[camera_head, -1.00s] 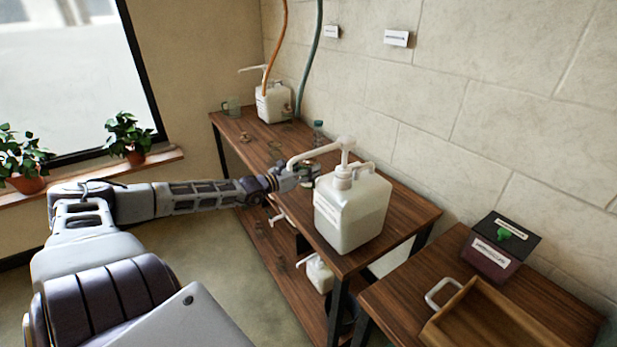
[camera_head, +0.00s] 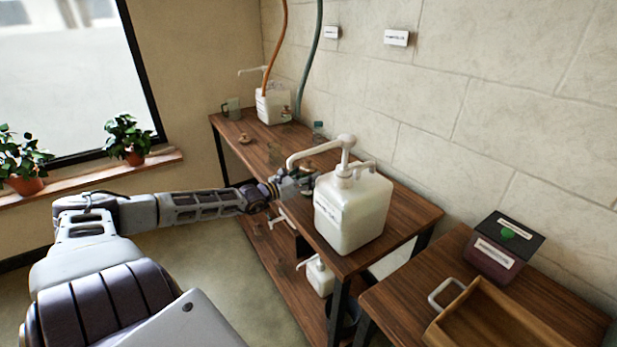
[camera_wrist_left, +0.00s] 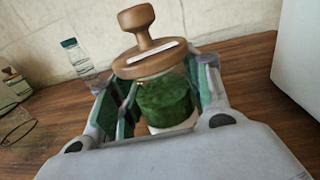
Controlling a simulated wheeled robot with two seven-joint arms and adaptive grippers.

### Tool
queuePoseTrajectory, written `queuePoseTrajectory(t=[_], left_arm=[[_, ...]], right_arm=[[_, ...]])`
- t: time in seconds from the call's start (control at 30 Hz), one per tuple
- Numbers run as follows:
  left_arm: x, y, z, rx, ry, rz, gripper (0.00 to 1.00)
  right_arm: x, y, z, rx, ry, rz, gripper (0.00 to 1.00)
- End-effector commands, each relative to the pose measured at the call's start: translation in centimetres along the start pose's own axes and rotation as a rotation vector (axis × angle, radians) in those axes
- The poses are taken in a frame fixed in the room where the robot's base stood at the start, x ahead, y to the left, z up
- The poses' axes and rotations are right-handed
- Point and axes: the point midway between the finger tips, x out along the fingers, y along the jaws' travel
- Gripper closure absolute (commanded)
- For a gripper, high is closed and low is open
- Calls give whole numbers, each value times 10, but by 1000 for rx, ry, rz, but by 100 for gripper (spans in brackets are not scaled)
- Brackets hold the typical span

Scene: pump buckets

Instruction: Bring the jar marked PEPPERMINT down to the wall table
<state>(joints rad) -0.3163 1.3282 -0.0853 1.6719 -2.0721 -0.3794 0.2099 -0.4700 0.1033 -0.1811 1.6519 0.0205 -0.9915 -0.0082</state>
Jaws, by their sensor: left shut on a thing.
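In the left wrist view a glass jar (camera_wrist_left: 165,100) with green contents and a brown wooden knob lid (camera_wrist_left: 150,62) stands between the fingers. A pale strip on its lid is too blurred to read. My left gripper (camera_wrist_left: 160,105) is shut on this jar. In the head view my left gripper (camera_head: 303,180) is at the front edge of the wooden shelf table (camera_head: 400,213), just left of the big white pump bucket (camera_head: 350,215), which hides part of it. I cannot tell whether the jar touches the tabletop. My right gripper is not in view.
A second pump bucket (camera_head: 273,106) stands at the far end, with hoses above. A clear bottle (camera_wrist_left: 77,58) and another wooden-lidded jar (camera_wrist_left: 14,83) are behind the held jar. A lower table at right holds a wooden tray (camera_head: 470,325) and a dark box (camera_head: 503,247).

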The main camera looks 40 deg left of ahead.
Motion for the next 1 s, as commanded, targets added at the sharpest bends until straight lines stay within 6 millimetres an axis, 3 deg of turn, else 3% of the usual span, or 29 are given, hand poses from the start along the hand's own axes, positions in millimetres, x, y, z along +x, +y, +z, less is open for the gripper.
queuePoseTrajectory(t=[0.23, 0.27, 0.4, 1.0], left_arm=[[0, 0, 0, 1, -3, 0, 87], [0, 0, -2, 0, 0, 0, 50], [0, 0, -1, 0, 0, 0, 32], [-1, 0, 0, 0, 1, 0, 31]], right_arm=[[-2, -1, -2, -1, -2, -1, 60], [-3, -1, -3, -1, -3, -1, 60], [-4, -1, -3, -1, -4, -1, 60], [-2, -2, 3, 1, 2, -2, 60]])
